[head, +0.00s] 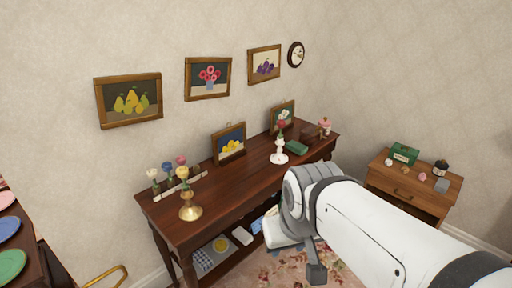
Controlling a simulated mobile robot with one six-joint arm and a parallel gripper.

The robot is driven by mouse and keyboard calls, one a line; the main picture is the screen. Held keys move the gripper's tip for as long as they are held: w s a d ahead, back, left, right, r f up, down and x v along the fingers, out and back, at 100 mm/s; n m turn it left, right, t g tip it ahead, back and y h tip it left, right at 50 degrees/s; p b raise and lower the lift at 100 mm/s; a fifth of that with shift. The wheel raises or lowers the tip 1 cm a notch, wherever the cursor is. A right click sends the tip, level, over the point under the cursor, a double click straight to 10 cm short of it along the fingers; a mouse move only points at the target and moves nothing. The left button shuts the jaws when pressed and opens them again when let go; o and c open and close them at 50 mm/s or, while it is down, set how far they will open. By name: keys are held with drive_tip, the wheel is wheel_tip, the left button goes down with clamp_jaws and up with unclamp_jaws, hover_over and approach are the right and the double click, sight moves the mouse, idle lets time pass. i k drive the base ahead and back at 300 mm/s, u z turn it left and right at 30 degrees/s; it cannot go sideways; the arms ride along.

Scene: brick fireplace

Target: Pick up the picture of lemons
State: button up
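The picture of lemons (229,144) is a small brown-framed picture with yellow fruit on a dark ground. It stands on the dark wooden side table (218,202), near the wall behind it and about the middle of the table's back edge. My white arm reaches in from the lower right, in front of the table. A small grey part at its end, apparently my gripper (317,273), hangs low over the rug, apart from the picture. Its fingers are too unclear to tell open from shut.
A brass candlestick (189,195) and flower-like candles stand left of the picture. A white candlestick (280,145), green item (296,147) and another framed picture (282,116) stand right. Wall pictures of pears (131,104), flowers (208,80) and purple fruit (264,65) hang above. A small cabinet (405,190) stands right.

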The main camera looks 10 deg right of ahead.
sight(226, 142)
drive_tip(key=z, duration=1.15)
drive_tip(key=i, duration=0.4)
drive_tip(key=u, duration=0.5)
drive_tip(key=i, duration=1.15)
drive_tip(key=u, duration=0.75)
drive_tip(key=i, duration=0.6)
drive_tip(key=u, duration=0.4)
